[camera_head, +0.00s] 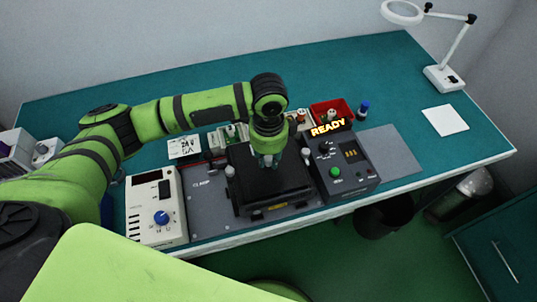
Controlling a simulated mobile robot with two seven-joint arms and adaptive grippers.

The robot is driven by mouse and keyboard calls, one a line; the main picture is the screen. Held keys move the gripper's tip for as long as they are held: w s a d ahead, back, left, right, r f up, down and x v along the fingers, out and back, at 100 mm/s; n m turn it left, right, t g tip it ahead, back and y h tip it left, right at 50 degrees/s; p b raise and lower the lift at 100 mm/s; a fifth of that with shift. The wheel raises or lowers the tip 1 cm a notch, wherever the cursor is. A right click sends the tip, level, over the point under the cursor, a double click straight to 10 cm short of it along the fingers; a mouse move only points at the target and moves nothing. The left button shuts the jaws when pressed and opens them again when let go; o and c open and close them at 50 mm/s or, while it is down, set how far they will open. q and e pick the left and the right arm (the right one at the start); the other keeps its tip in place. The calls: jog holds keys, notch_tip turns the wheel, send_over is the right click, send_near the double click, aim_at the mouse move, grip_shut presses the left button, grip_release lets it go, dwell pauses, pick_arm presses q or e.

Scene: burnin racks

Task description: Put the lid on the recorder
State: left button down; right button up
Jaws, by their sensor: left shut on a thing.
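My left gripper (266,162) points down over the middle of the workbench and is shut on the black lid (285,178). The lid lies flat at the recorder (270,211), a black box with a small yellow label on its front. From this angle I cannot tell whether the lid is fully seated or slightly above the box. The gripper and wrist hide part of the lid's back and middle. My right gripper is out of view.
A white unit with a blue knob (150,205) stands left of the recorder. A red bin (333,109) is behind. A magnifier lamp (443,78) stands back right.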

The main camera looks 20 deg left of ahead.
pick_arm(q)
jog(key=shift+p, duration=0.5)
dwell(0.6)
jog(key=shift+f, duration=0.35)
dwell(0.8)
jog(key=shift+f+p, duration=0.15)
jog(key=shift+p, duration=0.5)
dwell(0.4)
jog(key=c, duration=1)
grip_release()
